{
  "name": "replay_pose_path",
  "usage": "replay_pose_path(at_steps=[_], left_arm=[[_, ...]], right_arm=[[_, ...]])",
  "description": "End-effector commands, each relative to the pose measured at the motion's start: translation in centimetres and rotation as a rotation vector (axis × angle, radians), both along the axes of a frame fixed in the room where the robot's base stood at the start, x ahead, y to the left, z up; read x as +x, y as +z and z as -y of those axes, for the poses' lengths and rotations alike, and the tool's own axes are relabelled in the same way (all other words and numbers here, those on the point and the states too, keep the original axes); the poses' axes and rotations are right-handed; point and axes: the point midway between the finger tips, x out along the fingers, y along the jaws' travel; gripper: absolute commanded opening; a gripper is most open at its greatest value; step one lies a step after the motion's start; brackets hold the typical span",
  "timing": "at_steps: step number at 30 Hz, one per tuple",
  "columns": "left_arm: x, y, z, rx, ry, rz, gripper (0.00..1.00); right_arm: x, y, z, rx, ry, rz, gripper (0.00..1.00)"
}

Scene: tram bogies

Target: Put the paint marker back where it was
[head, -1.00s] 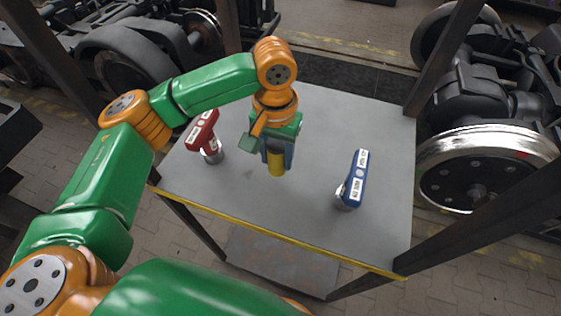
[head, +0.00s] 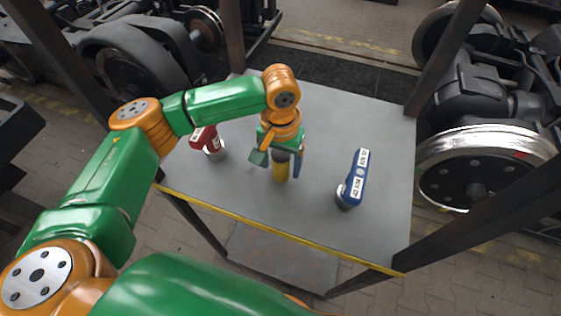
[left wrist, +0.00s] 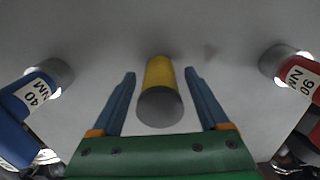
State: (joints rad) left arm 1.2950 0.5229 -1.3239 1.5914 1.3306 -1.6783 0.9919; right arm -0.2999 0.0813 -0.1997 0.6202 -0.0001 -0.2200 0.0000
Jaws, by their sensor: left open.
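The paint marker (head: 280,172) is a yellow cylinder with a grey end. It stands upright on the grey table (head: 340,120), between the red and blue tools. In the left wrist view the marker (left wrist: 160,78) shows with its grey end towards the camera. My left gripper (head: 281,176) is over it, pointing down. Its blue fingers (left wrist: 160,73) are open on either side of the marker, with a gap on both sides. My right gripper is not in view.
A red tool (head: 205,138) labelled in NM stands left of my gripper, partly behind my forearm. A blue tool (head: 354,182) stands to the right. Dark posts rise at the table's corners.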

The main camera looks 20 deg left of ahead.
Motion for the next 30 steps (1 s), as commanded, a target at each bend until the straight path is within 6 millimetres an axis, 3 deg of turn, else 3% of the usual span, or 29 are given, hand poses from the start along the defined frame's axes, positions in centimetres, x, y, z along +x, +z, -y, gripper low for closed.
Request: replay_pose_path(at_steps=[5, 12, 18, 30], left_arm=[[0.1, 2.0, 0.0, -0.001, 0.000, 0.003, 0.78], [0.1, 8.1, 0.1, -0.001, 0.001, 0.004, 0.78], [0.0, 11.7, 0.0, 0.000, 0.002, 0.002, 0.78], [0.0, 12.3, 0.0, 0.000, 0.001, -0.001, 0.78]], right_arm=[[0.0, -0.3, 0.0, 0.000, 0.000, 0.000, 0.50], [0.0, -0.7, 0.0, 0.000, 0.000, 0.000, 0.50], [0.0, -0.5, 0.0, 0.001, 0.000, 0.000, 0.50], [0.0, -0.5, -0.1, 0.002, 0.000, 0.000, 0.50]])
